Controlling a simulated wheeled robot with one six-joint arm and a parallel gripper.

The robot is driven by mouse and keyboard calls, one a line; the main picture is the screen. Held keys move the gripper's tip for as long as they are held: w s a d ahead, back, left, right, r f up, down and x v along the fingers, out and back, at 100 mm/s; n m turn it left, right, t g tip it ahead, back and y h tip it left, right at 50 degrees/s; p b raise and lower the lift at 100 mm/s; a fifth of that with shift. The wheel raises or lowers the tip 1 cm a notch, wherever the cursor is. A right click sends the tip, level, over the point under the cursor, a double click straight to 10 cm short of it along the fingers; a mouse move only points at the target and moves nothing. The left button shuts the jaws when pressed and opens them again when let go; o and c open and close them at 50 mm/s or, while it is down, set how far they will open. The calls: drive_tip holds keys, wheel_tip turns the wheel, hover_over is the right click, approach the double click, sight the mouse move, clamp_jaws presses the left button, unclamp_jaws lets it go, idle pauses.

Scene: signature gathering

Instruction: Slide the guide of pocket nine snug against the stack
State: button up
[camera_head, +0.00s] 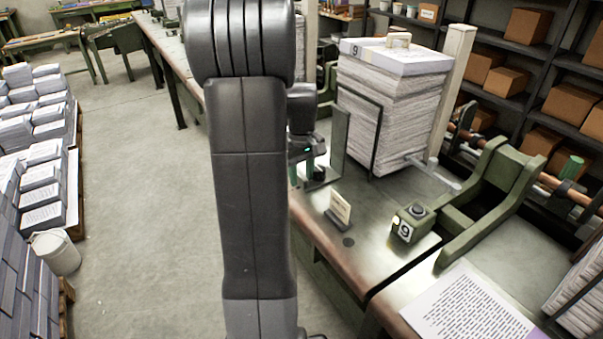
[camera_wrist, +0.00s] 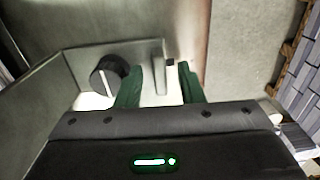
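The pocket nine stack (camera_head: 390,115) is a tall pile of white paper with a "9" tag on its top. A grey-green upright plate, the guide (camera_head: 340,140), stands to its left, with a visible gap between them. My gripper (camera_head: 306,176) is low at the guide's left side, partly hidden by my arm. In the wrist view, the green fingers of my gripper (camera_wrist: 158,88) are apart. A pale upright tab (camera_wrist: 159,76) shows between them, with space on both sides; contact cannot be seen. A black knob (camera_wrist: 108,75) with a white line sits left of the fingers.
A thin dark wire frame (camera_head: 376,135) stands at the stack's near left side. A pale post (camera_head: 453,90) rises behind its right side. A small card (camera_head: 340,208) and a green box marked 9 (camera_head: 412,224) stand on the bench in front.

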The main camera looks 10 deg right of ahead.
sight(320, 168)
clamp_jaws()
drive_tip(key=shift+w+d+r, duration=0.1)
drive_tip(key=shift+d, duration=0.2)
drive_tip(key=d, duration=0.1)
drive_tip(key=w+d+p, duration=0.1)
drive_tip(key=d, duration=0.2)
drive_tip(key=shift+w+d, duration=0.4)
drive_tip(key=shift+c, duration=1.6)
unclamp_jaws()
drive_tip(key=o, duration=0.3)
drive_tip(key=shift+d, duration=0.15)
